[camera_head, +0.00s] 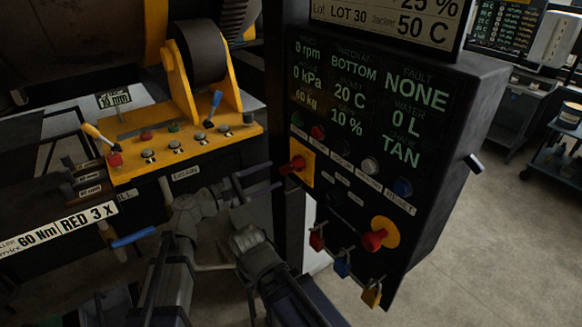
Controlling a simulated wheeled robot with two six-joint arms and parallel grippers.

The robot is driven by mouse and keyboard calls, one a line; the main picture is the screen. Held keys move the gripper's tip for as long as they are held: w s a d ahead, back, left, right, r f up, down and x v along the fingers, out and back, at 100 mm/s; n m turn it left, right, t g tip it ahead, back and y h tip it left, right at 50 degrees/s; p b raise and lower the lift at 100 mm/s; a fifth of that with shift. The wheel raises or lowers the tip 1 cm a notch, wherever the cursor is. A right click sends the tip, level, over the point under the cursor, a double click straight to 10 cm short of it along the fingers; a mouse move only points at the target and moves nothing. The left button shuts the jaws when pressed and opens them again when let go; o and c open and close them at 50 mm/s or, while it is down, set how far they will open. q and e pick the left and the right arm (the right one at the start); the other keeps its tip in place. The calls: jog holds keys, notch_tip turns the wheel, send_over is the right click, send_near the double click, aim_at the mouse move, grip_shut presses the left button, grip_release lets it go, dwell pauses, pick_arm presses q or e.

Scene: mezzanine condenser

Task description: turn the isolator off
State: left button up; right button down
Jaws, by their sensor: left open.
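The isolator (299,165) is a red rotary handle on a yellow plate, on the left part of the black control panel's front. Its handle sticks out toward the left; I cannot tell which setting it is at. My left gripper (274,177) is open just left of the handle, its two dark fingers pointing at it. Nothing shows between the fingers, and they look apart from the handle, though the depth gap is hard to judge.
A red mushroom button (375,240) on a yellow disc is lower right on the panel (440,170). Red, blue and yellow padlocks (343,265) hang below. A yellow console (190,150) with levers and buttons stands left. Open floor (480,250) lies right.

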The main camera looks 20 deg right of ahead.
aim_at(288, 169)
pick_arm(q)
jog(key=shift+x, duration=3.9)
grip_shut()
